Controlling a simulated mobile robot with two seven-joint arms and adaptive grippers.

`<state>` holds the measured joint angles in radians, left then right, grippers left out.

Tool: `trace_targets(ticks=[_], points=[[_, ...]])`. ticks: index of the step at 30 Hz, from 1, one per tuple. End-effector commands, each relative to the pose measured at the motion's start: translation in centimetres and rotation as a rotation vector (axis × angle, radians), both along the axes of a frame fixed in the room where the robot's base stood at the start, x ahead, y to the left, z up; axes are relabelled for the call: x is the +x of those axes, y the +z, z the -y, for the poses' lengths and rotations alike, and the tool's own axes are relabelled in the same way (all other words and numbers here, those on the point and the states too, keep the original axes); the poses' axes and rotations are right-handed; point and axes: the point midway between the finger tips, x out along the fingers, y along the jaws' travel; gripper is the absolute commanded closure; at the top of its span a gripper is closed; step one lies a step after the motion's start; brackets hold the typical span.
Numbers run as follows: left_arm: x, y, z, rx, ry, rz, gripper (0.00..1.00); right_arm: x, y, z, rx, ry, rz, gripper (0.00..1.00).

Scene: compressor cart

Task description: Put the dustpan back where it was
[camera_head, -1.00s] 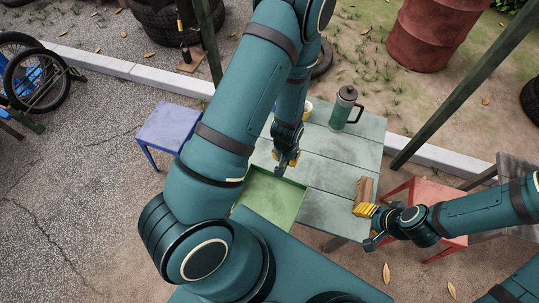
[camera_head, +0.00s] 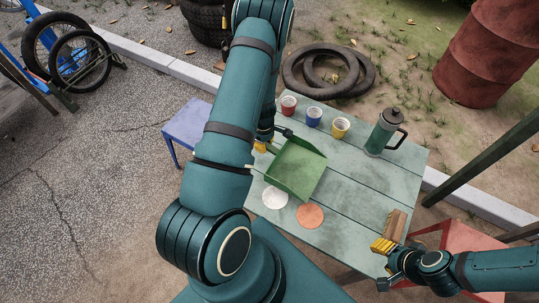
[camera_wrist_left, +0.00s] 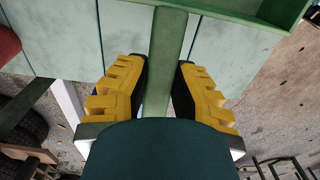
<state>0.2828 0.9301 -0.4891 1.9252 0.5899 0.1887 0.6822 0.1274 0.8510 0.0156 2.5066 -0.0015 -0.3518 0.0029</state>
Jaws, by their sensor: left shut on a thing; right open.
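The green dustpan (camera_head: 299,170) is over the left part of the pale green table (camera_head: 365,185) in the head view. Whether it touches the tabletop is hard to tell. My left gripper (camera_head: 268,142) is at its back left corner, partly hidden by my arm. In the left wrist view the yellow fingers of my left gripper (camera_wrist_left: 163,92) are shut on the dustpan's green handle (camera_wrist_left: 167,50), and part of its pan (camera_wrist_left: 255,10) shows at the top right. My right gripper (camera_head: 383,265) is open at the table's front right edge, close to a brown wooden block (camera_head: 395,225).
Red (camera_head: 288,105), blue (camera_head: 313,117) and yellow (camera_head: 340,128) cups stand along the back of the table, with a dark green flask (camera_head: 383,132) to their right. A white disc (camera_head: 275,197) and an orange disc (camera_head: 310,216) lie in front of the dustpan. The table's middle right is clear.

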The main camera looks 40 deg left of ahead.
Motion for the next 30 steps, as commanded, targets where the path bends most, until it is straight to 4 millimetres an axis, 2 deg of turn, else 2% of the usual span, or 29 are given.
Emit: trace_targets(ticks=[1, 5, 12, 23, 24, 25, 30], points=[[0.0, -0.9, -0.1, 0.0, 0.001, 0.0, 1.0, 0.1, -0.4, 0.0, 0.0, 0.0, 0.001, 0.53], [0.0, -1.8, 0.0, 0.0, -0.001, 0.0, 1.0, 0.1, -0.6, 0.0, 0.0, -0.001, 0.003, 0.53], [0.0, -4.8, 0.0, 0.0, -0.002, 0.0, 1.0, 0.3, -1.4, 0.0, -0.001, -0.002, 0.007, 0.53], [0.0, -5.1, 0.0, 0.001, -0.003, 0.001, 1.0, 0.3, -1.6, 0.0, -0.001, -0.002, 0.008, 0.53], [0.0, -5.0, 0.0, 0.001, -0.003, 0.001, 0.6, 0.3, -1.5, 0.0, -0.001, -0.002, 0.008, 0.53], [0.0, -5.0, 0.0, 0.001, -0.003, 0.001, 0.54, 0.3, -1.5, 0.0, -0.001, -0.002, 0.008, 0.53], [0.0, -5.0, 0.0, 0.001, -0.003, 0.001, 0.54, 0.3, -1.5, 0.0, -0.001, -0.002, 0.008, 0.53]])
